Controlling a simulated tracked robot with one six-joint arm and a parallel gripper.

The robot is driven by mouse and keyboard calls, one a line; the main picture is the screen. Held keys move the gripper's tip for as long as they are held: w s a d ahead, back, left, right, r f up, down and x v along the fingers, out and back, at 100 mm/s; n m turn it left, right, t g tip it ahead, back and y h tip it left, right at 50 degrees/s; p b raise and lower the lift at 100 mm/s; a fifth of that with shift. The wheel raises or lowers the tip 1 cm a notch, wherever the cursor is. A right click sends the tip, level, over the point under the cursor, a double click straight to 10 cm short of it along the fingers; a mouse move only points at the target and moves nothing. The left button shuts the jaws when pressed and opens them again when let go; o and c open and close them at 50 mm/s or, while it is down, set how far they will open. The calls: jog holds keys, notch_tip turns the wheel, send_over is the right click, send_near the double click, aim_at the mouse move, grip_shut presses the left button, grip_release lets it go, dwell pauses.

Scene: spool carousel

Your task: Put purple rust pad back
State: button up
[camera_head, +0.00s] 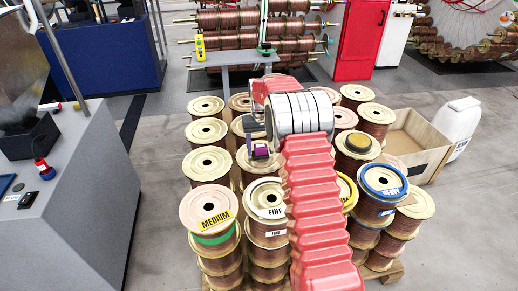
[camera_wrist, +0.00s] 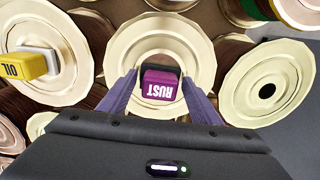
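The purple rust pad (camera_wrist: 160,88) is a small block with a white RUST label that reads upside down in the wrist view. My gripper (camera_wrist: 160,80) has its two purple fingers on either side of the pad and appears shut on it. In the head view the pad (camera_head: 261,150) shows at the fingertips, above the spools and left of my red arm. A pale spool flange (camera_wrist: 150,38) lies behind the pad in the wrist view. The pad's far side is hidden.
A yellow OIL pad (camera_wrist: 24,66) sits on a neighbouring spool. Several copper spools crowd the pallet, including the MEDIUM spool (camera_head: 209,207). A grey bench (camera_head: 85,190) stands left, with free floor between.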

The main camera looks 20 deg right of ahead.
aim_at(261, 146)
jog(key=shift+o, duration=1.2)
notch_tip(261, 146, up, 12)
jog(key=shift+r, duration=0.15)
